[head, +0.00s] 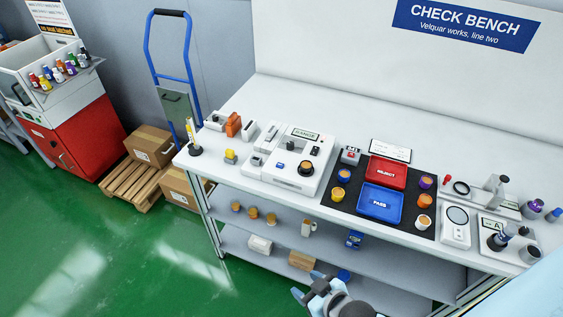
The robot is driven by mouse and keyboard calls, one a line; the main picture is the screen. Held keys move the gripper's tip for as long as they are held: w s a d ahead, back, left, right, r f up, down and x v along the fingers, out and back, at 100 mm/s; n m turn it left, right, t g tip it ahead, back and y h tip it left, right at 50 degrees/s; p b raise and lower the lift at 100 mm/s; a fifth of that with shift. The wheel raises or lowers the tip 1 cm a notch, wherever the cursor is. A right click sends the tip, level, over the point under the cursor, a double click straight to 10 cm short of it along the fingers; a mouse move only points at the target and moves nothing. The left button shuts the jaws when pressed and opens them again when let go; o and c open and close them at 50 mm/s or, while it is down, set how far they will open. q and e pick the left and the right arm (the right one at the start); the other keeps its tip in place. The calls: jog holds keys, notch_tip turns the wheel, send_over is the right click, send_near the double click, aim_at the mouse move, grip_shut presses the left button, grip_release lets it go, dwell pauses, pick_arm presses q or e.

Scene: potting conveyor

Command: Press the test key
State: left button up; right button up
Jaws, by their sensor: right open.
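A white tester (298,172) with a small label plate stands on the left half of the bench. A small blue key (280,165) is on its left side; I cannot read whether it is marked as the test key. A round black and tan part (306,168) sits on the tester's front, with a dark knob behind it. My right gripper (307,284) is at the bottom edge of the view, in front of the bench and well apart from the tester. It is open, with nothing seen between its fingers. My left gripper is not in view.
A black mat (334,197) right of the tester holds a red reject tray (387,172), a blue pass tray (380,203) and several round parts. More instruments stand at the bench's right. Shelves below hold small items. Green floor (120,245) is clear at left.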

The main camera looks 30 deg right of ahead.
dwell(0.3)
grip_shut()
dwell(1.6)
